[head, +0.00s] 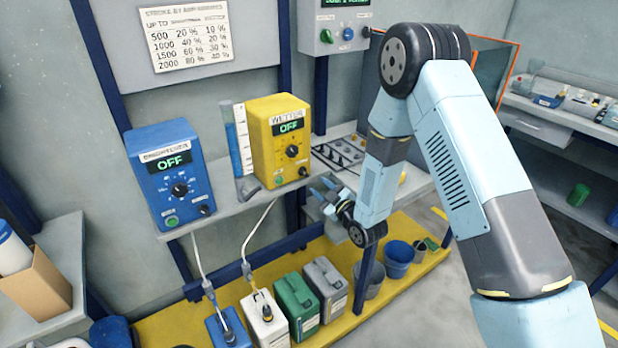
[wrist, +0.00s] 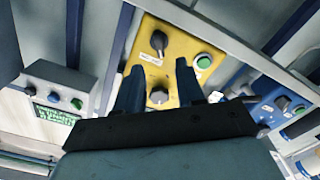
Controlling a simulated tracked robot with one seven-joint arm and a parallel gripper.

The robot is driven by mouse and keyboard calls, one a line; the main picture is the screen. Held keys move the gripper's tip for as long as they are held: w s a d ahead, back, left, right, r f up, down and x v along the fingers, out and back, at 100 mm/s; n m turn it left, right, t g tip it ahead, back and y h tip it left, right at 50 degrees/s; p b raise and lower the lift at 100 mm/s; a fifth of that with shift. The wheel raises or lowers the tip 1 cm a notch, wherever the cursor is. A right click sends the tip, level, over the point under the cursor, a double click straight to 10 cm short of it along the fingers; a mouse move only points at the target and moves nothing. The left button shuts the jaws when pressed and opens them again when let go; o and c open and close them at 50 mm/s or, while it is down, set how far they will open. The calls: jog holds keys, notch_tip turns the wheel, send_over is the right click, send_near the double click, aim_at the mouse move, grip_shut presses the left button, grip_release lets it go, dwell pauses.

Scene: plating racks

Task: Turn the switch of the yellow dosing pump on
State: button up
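The yellow dosing pump (head: 262,130) stands on the shelf, labelled WETTER, and its display (head: 289,127) reads OFF. Its front carries a dial (head: 292,151), a green button (head: 279,180) and a small black switch (head: 303,171) at the lower right. In the wrist view the yellow front (wrist: 178,45) appears upside down, with the black switch (wrist: 154,43) at the upper left, the green button (wrist: 204,61) and the dial (wrist: 159,95). My gripper (wrist: 157,68) is open and empty, its fingers apart in front of the panel. It also shows in the head view (head: 322,190), below and right of the pump.
A blue pump (head: 150,150), also reading OFF, stands to the left, with a measuring cylinder (head: 238,135) between the pumps. A grey control box (head: 335,38) hangs at the upper right. A tray of small parts (head: 340,152) lies right of the yellow pump. Canisters with hoses stand below.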

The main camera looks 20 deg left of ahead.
aim_at(306, 174)
jog(key=x, duration=0.7)
jog(key=shift+w+a, duration=0.25)
jog(key=shift+a, duration=0.05)
grip_shut()
